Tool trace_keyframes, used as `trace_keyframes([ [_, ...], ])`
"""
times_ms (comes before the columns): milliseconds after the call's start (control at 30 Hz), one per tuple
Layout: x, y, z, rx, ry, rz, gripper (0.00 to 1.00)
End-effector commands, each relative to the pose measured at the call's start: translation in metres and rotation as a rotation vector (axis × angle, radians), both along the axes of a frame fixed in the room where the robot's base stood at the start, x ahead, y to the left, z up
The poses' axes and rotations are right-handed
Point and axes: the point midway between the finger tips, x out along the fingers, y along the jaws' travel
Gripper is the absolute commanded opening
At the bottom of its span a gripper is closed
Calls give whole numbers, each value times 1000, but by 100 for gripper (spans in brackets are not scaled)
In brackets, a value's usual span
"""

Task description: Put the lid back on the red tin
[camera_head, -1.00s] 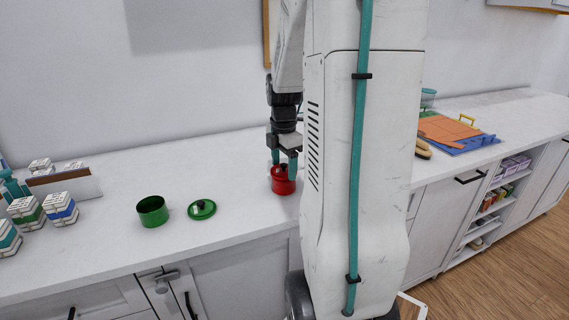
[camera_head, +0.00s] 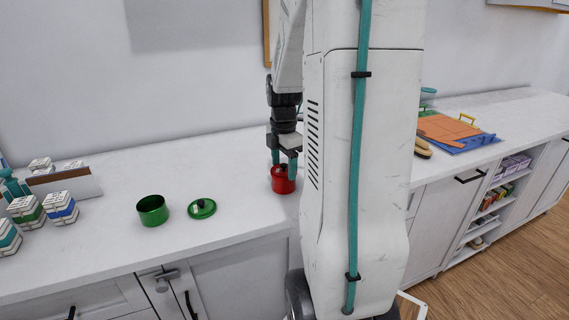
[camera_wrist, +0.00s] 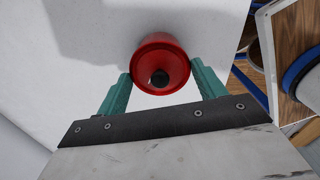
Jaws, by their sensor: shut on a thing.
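The red tin (camera_head: 283,186) stands upright on the white counter, partly behind my arm's white body. Its red lid, with a black knob (camera_wrist: 160,77), is at the tin's top in the wrist view (camera_wrist: 150,88). My gripper (camera_head: 283,164) points down over the tin, its two teal fingers on opposite sides of the lid. It is shut on the red lid; the fingers also show in the wrist view (camera_wrist: 160,80). I cannot tell whether the lid is fully seated or a little above the rim.
An open green tin (camera_head: 152,211) and its green lid (camera_head: 202,209) lie to the left on the counter. Several small boxes (camera_head: 60,208) stand at the far left. A blue and orange board (camera_head: 458,135) lies at the right. The counter between the green lid and red tin is clear.

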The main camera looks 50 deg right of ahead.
Motion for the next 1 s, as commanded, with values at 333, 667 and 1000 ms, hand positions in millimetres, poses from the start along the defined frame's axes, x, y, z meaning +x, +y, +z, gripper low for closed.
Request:
trace_keyframes([
  [333,0,0,0,0,0,0,75],
  [667,0,0,0,0,0,0,100],
  [1000,1,0,6,-2,-1,0,100],
])
